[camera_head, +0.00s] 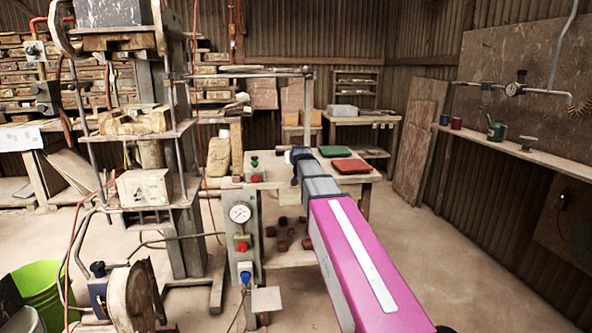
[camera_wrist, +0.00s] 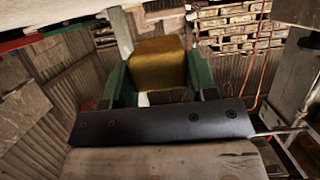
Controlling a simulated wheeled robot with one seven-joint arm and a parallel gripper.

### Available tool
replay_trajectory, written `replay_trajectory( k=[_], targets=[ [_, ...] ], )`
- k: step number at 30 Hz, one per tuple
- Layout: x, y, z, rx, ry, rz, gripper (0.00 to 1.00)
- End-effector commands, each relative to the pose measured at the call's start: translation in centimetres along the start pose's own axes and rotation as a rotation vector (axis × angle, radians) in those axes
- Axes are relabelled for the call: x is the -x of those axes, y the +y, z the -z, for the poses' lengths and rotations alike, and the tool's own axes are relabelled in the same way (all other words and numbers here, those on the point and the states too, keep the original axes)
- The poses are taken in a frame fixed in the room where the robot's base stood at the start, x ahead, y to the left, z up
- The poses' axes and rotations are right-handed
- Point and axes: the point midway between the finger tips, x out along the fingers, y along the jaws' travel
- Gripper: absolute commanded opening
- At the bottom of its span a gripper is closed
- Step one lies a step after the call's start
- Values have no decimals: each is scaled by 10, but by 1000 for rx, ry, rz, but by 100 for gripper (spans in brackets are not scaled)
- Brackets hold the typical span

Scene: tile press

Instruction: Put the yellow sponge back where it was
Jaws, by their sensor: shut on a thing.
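In the wrist view the yellow sponge (camera_wrist: 158,62) sits between the two green fingers of my gripper (camera_wrist: 158,75), which is shut on it. Its broad yellow-brown face shows, and a finger lies along each side. In the head view my pink and grey arm reaches toward the worktable (camera_head: 318,180) in the middle. The sponge cannot be made out there, as my arm hides that area. A green flat item (camera_head: 338,151) and a red flat item (camera_head: 350,166) lie on the table, right of my arm's far end. No mark of the sponge's former place is clear.
A press with a pressure gauge (camera_head: 240,212) and red and blue buttons stands left of my arm. A tan bottle (camera_head: 218,156) stands beside the table. A wall shelf (camera_head: 500,147) with cups is at right. A green bucket (camera_head: 38,290) is at lower left. The right floor is clear.

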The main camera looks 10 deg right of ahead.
Motion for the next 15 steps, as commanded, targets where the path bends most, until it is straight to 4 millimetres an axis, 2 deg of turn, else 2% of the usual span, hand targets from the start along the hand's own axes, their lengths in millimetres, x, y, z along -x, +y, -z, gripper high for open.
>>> replay_trajectory(
  k=[7,15],
  targets=[
    [-4,7,-10,0,0,0,32],
    [-15,7,-40,1,-1,0,32]
  ],
)
